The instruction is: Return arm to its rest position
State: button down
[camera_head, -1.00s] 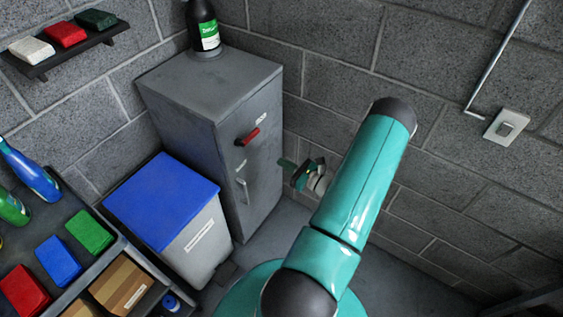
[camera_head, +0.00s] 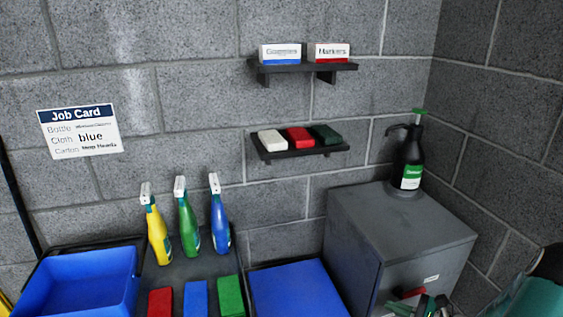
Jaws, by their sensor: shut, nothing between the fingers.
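My teal arm (camera_head: 538,296) shows only in part, at the bottom right corner of the head view. My gripper (camera_head: 428,305) is at the bottom edge, in front of the grey cabinet (camera_head: 352,240) and close to its red handle (camera_head: 408,293) in the picture. It is cut off by the frame edge, is shut and holds nothing. I cannot tell whether it touches the cabinet.
A dark pump bottle (camera_head: 411,160) stands on the cabinet. Yellow, green and blue spray bottles (camera_head: 187,218) stand left, behind red, blue and green cloths (camera_head: 196,297). A blue tray (camera_head: 85,280), a blue-lidded bin (camera_head: 297,289), wall shelves (camera_head: 303,150) and a job card (camera_head: 79,130) reading "blue" for cloth also show.

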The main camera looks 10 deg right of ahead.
jog(key=s+a+r+n+g+h, duration=0.1)
jog(key=a+r+n+g, duration=0.45)
jog(key=a, duration=0.35)
jog(key=s+a+r+n+g+h, duration=0.1)
jog(key=a+r+n+g, duration=0.3)
jog(key=a+r+n, duration=0.4)
jog(key=s+a+r+n+t+h, duration=0.3)
jog(key=s+a+r+n+h, duration=0.4)
jog(key=s+a+r+n, duration=0.3)
notch_tip(320, 180, up, 2)
jog(key=shift+s+a+r+n, duration=0.15)
jog(key=shift+a+n, duration=0.05)
jog(key=shift+n, duration=0.65)
